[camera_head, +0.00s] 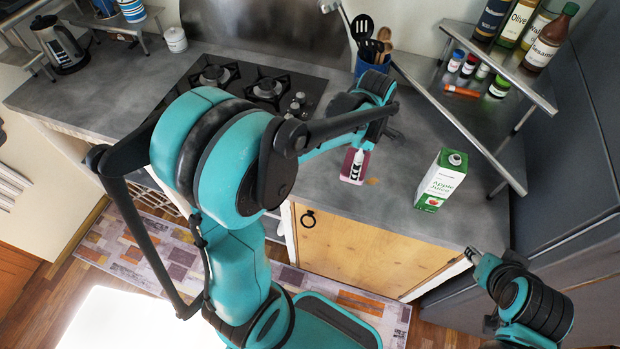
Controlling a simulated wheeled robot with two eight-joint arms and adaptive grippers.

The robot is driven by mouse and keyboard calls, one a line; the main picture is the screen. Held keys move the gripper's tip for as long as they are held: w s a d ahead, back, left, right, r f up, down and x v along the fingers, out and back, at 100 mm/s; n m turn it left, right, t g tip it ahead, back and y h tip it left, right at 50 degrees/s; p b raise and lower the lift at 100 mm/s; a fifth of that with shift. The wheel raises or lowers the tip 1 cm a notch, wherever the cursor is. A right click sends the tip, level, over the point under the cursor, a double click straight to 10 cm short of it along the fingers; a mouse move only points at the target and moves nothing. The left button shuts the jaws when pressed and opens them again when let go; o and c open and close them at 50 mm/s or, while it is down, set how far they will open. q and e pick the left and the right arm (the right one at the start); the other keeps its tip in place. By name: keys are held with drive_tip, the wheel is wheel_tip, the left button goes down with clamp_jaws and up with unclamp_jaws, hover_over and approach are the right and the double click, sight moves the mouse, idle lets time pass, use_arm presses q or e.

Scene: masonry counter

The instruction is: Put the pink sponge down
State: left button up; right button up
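The pink sponge (346,167) is at the middle of the grey counter, near its front edge. My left gripper (357,164) reaches down to it from above. A pale finger lies across the sponge's near face, and the gripper looks shut on it. The far finger is hidden. I cannot tell whether the sponge's lower edge touches the counter. My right gripper (474,256) is at the lower right, in front of the counter and away from the sponge. Its fingers are too small to tell whether they are open or shut.
An apple juice carton (440,180) stands right of the sponge, with clear counter between. A small orange-brown patch (372,181) lies beside the sponge. Behind are a blue utensil holder (371,66) and a gas hob (240,85). A metal shelf (495,75) with bottles and jars stands right.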

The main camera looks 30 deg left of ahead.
use_arm(q)
drive_tip(key=shift+s+a+f, duration=0.25)
drive_tip(key=shift+a+f, duration=0.2)
drive_tip(key=shift+a, duration=0.35)
drive_tip(key=a+f, duration=0.2)
drive_tip(key=a, duration=0.1)
drive_tip(key=a+f+b, duration=0.1)
drive_tip(key=a+f, duration=0.1)
drive_tip(key=a, duration=0.1)
drive_tip(key=a+f+b, duration=0.1)
drive_tip(key=a, duration=0.1)
drive_tip(key=shift+s+a+f, duration=0.25)
drive_tip(key=shift+a+f, duration=0.15)
drive_tip(key=shift+f, duration=0.15)
wheel_tip(320, 180, down, 3)
drive_tip(key=shift+f+b, duration=0.15)
drive_tip(key=shift+b, duration=0.6)
drive_tip(key=shift+w+f, duration=0.1)
drive_tip(key=shift+f, duration=0.2)
use_arm(e)
drive_tip(key=f, duration=0.4)
drive_tip(key=shift+w+d+f, duration=0.1)
drive_tip(key=shift+w+d, duration=0.15)
drive_tip(key=shift+w, duration=0.15)
drive_tip(key=shift+s, duration=0.1)
